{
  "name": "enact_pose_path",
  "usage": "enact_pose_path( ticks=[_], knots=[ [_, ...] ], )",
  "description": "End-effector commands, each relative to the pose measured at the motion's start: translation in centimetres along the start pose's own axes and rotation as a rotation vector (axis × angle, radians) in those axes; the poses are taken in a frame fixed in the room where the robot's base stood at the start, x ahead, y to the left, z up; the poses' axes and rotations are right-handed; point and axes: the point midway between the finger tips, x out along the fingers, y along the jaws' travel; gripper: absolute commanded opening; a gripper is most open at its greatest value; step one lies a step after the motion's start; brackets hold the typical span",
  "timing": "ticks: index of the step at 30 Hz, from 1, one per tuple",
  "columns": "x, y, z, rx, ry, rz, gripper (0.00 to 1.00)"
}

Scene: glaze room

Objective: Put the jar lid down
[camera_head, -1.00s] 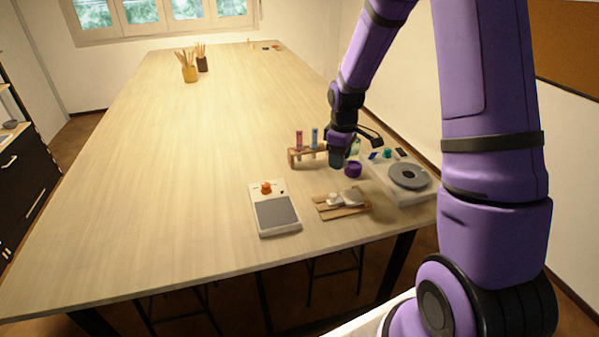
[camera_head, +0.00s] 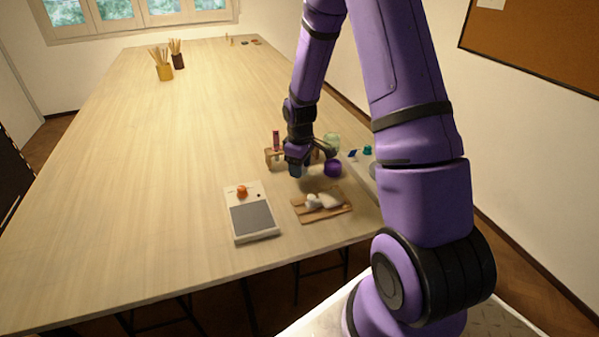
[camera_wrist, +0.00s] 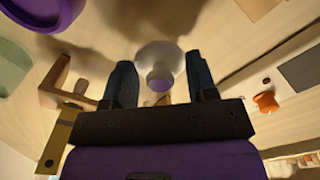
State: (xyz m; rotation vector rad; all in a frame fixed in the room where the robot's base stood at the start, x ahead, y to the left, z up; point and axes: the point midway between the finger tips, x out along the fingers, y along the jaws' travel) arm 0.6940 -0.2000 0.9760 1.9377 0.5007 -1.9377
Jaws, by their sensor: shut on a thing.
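My gripper (camera_wrist: 160,78) is shut on the jar lid (camera_wrist: 160,52) in the wrist view. The lid is a pale round disc with a small knob, and the knob sits between the two dark teal fingertips. In the head view my gripper (camera_head: 297,171) is low over the table, just in front of the wooden rack. The lid cannot be made out there, and whether it touches the table cannot be told.
A purple pot (camera_head: 333,168) stands just right of my gripper, with a pale green jar (camera_head: 332,143) behind it. The wooden rack (camera_head: 272,158) is close behind. A wooden board (camera_head: 322,212) and a device with an orange knob (camera_head: 252,222) lie nearer. The table's left side is clear.

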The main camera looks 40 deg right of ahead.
Motion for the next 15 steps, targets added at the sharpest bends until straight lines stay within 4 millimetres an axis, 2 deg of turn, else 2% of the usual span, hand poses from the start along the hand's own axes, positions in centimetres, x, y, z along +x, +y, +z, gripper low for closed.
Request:
enact_pose_path(
  ticks=[3, 5, 15],
  knots=[
    [1.8, -0.1, 0.0, -0.001, -0.003, -0.002, 0.3],
    [2.2, 0.0, 0.0, 0.0, -0.001, -0.001, 0.3],
    [2.5, 0.0, 0.0, 0.0, 0.0, 0.0, 0.3]
  ],
)
